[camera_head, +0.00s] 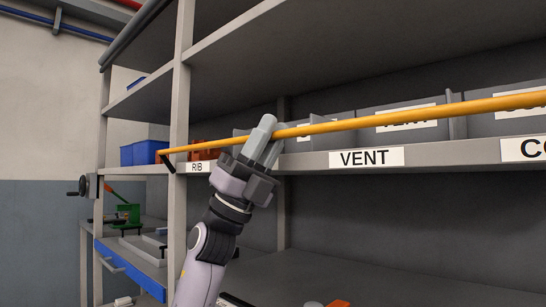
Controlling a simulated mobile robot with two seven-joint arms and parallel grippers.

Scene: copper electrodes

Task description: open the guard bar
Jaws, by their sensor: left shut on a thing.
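The guard bar (405,117) is a long orange-yellow rod. It runs across the front of the shelf rack, from near the left post out past the right edge of the picture, higher and nearer at the right. Its left end has a short dark piece (166,162) at the post. My left gripper (268,135) is shut on the bar, left of the middle of the picture, with its fingers pointing up around it. The fingers hide a short stretch of the bar. My right gripper is not in view.
Behind the bar, the shelf (440,155) carries grey bins and labels reading RIB, VENT and one cut off. Blue bins (145,152) stand at the left. A lower shelf (330,275) lies below, and a side bench with a green device (128,215) stands at the left.

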